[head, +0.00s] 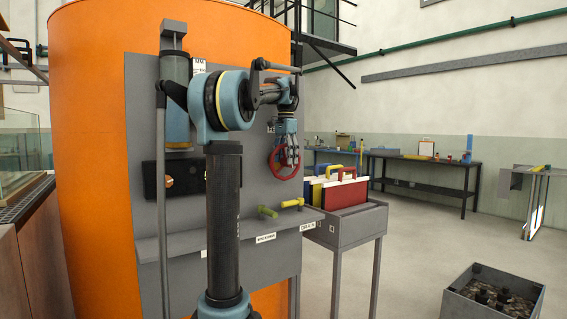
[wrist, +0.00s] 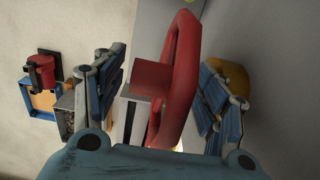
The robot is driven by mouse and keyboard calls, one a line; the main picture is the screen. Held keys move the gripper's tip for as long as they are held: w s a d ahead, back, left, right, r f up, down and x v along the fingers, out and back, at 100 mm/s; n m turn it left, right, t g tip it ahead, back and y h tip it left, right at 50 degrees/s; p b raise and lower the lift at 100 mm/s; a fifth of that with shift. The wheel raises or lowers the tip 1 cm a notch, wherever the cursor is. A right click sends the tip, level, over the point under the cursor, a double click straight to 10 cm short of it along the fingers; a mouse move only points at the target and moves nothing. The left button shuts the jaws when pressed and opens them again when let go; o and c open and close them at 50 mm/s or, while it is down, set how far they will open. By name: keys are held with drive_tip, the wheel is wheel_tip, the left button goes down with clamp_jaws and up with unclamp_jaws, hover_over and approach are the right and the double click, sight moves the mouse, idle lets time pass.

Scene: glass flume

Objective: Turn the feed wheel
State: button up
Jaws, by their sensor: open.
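The red feed wheel (head: 273,163) stands out from the grey panel (head: 228,110) on the orange tank. In the wrist view the wheel (wrist: 184,62) is seen nearly edge-on, its rim and blocky red hub lying between my two blue fingers. My gripper (head: 288,150) hangs down at the wheel, and in the wrist view my gripper (wrist: 163,65) is open with one finger on either side of the red part. Gaps show on both sides, more clearly on the left. The wheel's lower part is hidden behind my wrist housing in the wrist view.
A ledge with a green handle (head: 267,211) and a yellow handle (head: 292,203) juts out below the wheel. A grey cart (head: 345,232) with coloured cases stands just right of the panel. A grey bin (head: 492,299) is on the floor at front right; open floor lies between.

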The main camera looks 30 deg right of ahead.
drive_tip(key=shift+f, duration=0.45)
drive_tip(key=c, duration=1.5)
